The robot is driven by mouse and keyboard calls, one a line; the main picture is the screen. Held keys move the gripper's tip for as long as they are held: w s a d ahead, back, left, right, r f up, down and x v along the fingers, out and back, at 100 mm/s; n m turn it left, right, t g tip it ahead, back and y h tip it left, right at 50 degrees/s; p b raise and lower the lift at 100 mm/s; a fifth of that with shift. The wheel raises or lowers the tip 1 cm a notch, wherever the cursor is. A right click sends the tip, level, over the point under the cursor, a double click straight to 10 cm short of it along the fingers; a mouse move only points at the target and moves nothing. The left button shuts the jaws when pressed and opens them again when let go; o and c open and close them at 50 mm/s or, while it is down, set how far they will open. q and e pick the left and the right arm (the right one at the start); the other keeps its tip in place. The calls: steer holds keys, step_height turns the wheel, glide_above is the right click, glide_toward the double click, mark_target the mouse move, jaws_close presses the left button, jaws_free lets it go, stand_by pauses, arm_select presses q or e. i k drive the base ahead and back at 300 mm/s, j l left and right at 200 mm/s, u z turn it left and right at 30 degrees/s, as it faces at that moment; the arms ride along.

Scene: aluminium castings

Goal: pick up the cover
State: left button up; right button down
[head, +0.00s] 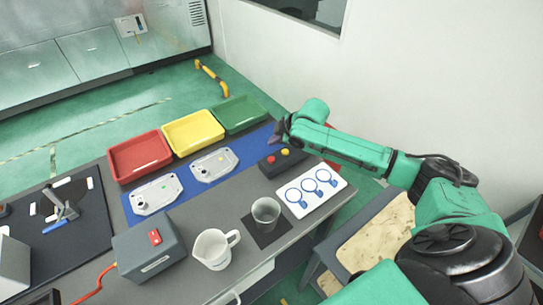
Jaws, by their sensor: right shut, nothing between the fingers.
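Two flat silver-grey aluminium cast covers lie on a blue mat (186,184) on the table. One cover (155,194) is at the left, and the other cover (213,164) is to its right and farther back. My right gripper (277,134) is shut and empty, above the table's back right, to the right of the covers and apart from both. My left gripper is out of view.
Red (140,155), yellow (193,132) and green (238,114) trays stand behind the mat. A dark button box (268,166) sits near my right gripper. A white card (311,190), a metal cup (265,211), a white jug (211,249) and a grey box (149,247) stand in front.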

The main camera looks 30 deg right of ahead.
mark_target(155, 196)
steer(key=k+j, duration=0.2)
steer(key=k, duration=0.3)
steer(key=k+j, duration=0.2)
steer(key=k, duration=0.25)
